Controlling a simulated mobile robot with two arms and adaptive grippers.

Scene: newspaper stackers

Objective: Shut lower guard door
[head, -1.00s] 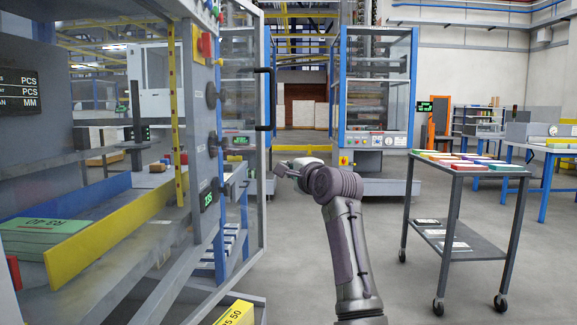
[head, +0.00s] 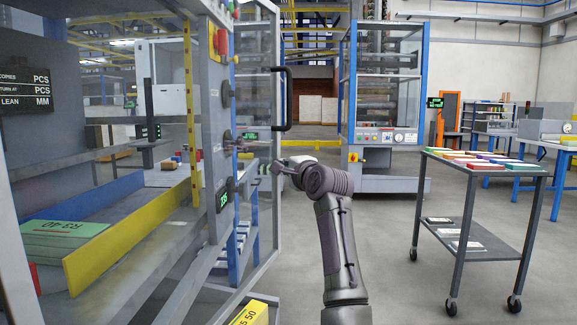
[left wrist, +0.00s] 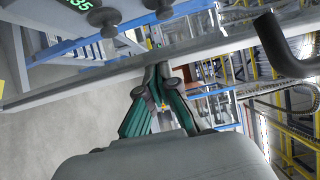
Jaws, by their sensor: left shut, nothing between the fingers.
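The guard door (head: 277,215) is a tall clear panel in a grey frame, standing open from the machine's front. Its black bar handle (head: 285,98) is on the free edge, and shows large at the upper right of the left wrist view (left wrist: 280,45). My left gripper (head: 274,168) is shut and empty, pointing left at the door frame below the handle. In the left wrist view its fingertips (left wrist: 160,78) overlap the grey frame bar (left wrist: 110,78); I cannot tell whether they touch it. My right gripper is not in view.
The machine's front post (head: 215,100) carries knobs and a green display (head: 224,194). A yellow guide (head: 120,245) and green stack (head: 65,238) are inside. A wheeled cart (head: 480,255) stands at the right. The floor between is clear.

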